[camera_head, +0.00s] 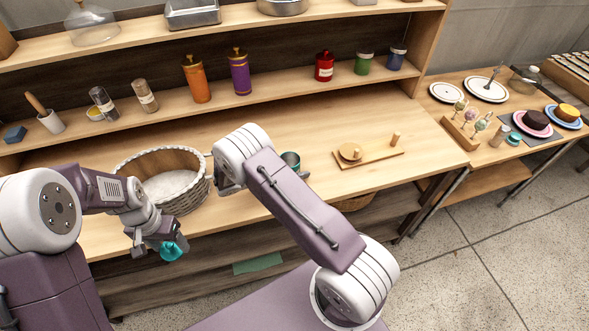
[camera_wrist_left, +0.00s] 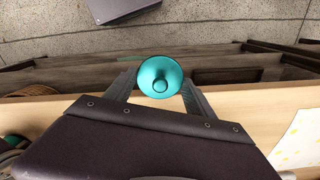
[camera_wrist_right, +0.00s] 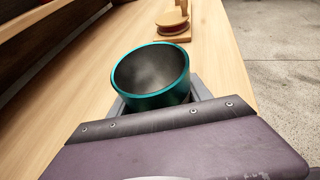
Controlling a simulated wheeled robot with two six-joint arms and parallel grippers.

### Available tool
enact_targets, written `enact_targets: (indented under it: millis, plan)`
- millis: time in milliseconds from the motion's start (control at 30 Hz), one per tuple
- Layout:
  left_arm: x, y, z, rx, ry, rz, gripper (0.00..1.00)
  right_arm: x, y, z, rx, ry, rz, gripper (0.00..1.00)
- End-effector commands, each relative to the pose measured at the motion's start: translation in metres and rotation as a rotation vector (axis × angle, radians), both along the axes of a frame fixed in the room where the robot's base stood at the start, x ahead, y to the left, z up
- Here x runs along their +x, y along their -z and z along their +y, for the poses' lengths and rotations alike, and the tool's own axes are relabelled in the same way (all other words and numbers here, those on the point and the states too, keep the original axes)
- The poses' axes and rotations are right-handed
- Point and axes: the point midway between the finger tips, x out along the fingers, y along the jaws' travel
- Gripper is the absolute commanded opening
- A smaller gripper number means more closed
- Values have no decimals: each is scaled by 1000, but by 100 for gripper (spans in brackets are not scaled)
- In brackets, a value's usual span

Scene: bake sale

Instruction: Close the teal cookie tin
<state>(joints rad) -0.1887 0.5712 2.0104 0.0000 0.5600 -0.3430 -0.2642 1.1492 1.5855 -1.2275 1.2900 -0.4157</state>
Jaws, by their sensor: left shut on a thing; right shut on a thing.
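The teal tin body (camera_wrist_right: 150,92) is open at the top with a dark, empty inside. In the head view the tin (camera_head: 291,158) shows partly behind my right arm, at the counter. My right gripper (camera_wrist_right: 158,100) is shut on its sides; in the head view its fingers are mostly hidden. The round teal lid (camera_head: 173,250) with a small knob is apart from the tin. My left gripper (camera_head: 163,240) is shut on the lid, in front of the counter's front edge. In the left wrist view the lid (camera_wrist_left: 160,70) sits between the fingers, knob towards the camera.
A wicker basket (camera_head: 197,190) stands on the counter between the two grippers. A wooden board (camera_head: 368,157) with a round wooden piece lies right of the tin. Shelves with canisters (camera_head: 240,75) rise behind. The counter's front edge lies beneath my arms.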

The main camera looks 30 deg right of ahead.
Motion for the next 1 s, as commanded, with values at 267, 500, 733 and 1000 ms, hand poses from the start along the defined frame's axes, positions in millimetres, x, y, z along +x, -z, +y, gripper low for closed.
enact_targets:
  millis: [267,500,733,1000]
  plan:
    - [0,0,0,0,0,0,26,-16,-9,4,0,-1,2,16]
    - [0,0,0,0,0,0,26,-56,-9,14,0,-2,3,16]
    - [0,1,0,0,0,0,26,-109,-9,27,-1,-4,2,16]
    - [0,3,0,0,0,0,26,-155,-8,38,0,-3,2,16]
